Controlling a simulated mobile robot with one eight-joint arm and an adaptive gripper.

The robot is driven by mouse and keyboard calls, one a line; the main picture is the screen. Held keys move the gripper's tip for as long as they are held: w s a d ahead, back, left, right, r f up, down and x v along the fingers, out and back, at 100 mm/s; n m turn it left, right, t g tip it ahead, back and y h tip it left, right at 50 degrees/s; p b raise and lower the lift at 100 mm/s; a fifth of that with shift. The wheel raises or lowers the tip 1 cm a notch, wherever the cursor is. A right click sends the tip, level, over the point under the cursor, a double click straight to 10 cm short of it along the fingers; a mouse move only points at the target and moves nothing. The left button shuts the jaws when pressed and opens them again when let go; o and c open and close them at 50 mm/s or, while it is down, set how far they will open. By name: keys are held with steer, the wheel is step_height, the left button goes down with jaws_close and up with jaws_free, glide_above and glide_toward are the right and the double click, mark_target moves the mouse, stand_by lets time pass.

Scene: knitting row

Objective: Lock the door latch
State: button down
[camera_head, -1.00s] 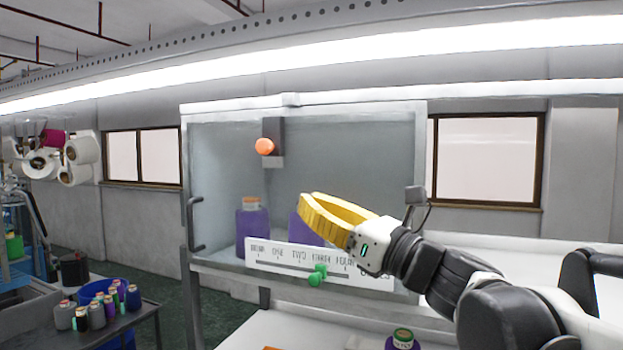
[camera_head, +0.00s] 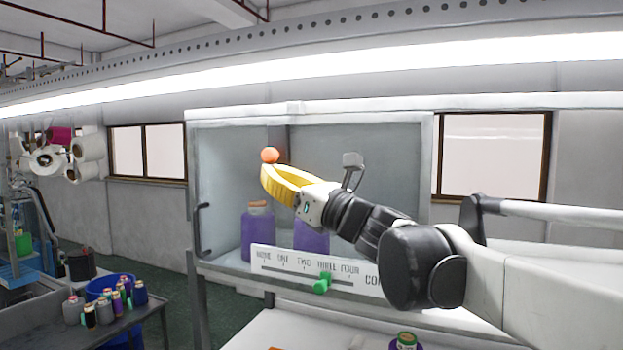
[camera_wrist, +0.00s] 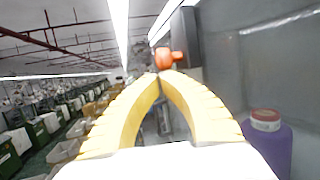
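The latch shows as an orange knob (camera_head: 270,155) on a dark grey plate (camera_head: 283,137) at the upper part of a glass-fronted cabinet door (camera_head: 360,145). In the wrist view the orange knob (camera_wrist: 169,60) sits just beyond and slightly right of the fingertips, with the grey plate (camera_wrist: 187,45) behind it. My gripper (camera_head: 264,170) has yellow curved fingers and points left, with its tips just below the knob in the head view. In the wrist view the fingertips (camera_wrist: 158,74) meet, with nothing seen between them. Whether they touch the knob is unclear.
A dark door handle (camera_head: 202,232) is at the cabinet's left edge. Purple spools (camera_head: 256,235) stand behind the glass. A labelled panel with a green slider (camera_head: 322,284) runs below. A side table (camera_head: 150,308) with several spools stands lower left.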

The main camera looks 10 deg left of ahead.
step_height(320, 180, up, 4)
steer(key=shift+d+r+p, duration=0.1)
steer(key=shift+r+p, duration=0.1)
steer(key=shift+p, duration=0.95)
steer(key=shift+s+f, duration=0.1)
steer(key=shift+f, duration=0.2)
steer(key=b, duration=0.5)
glide_toward(273, 154)
step_height(273, 154, down, 3)
steer(key=s+d, duration=0.2)
steer(key=shift+f, duration=0.1)
